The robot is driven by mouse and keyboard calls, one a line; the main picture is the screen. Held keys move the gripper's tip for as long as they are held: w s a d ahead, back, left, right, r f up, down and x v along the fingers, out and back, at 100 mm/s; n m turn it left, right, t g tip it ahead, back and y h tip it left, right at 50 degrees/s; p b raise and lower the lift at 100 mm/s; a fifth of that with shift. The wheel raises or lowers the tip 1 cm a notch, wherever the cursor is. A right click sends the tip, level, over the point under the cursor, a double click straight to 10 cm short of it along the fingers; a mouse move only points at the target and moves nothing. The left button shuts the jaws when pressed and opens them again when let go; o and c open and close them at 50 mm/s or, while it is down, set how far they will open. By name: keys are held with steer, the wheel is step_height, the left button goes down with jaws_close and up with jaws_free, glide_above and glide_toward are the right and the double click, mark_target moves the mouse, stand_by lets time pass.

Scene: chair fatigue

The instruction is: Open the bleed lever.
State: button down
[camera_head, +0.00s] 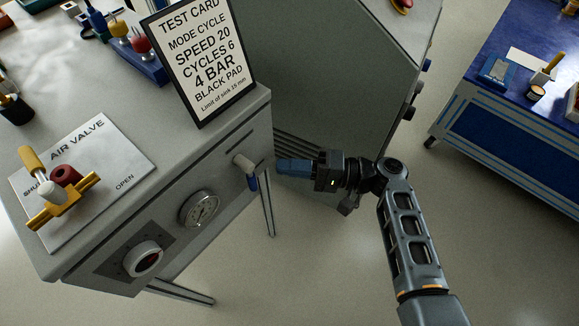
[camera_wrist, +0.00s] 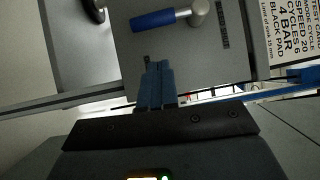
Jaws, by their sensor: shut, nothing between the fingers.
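The bleed lever (camera_head: 252,182) is on the front panel of the grey console, with a pale round pivot and a blue handle that hangs downward in the head view. In the wrist view the lever (camera_wrist: 153,20) lies across the top, blue grip to the left and silver pivot to the right. My gripper (camera_head: 278,167) is just right of the lever in the head view, its blue fingers pointing at the panel. In the wrist view my gripper (camera_wrist: 156,66) has its fingers together and empty, with a gap between the tips and the blue handle.
A large grey cabinet (camera_head: 320,70) is behind my gripper. A blue bench (camera_head: 520,110) stands far right.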

steer(key=d, duration=0.9)
steer(key=shift+s+d, duration=0.4)
steer(key=shift+s, duration=0.05)
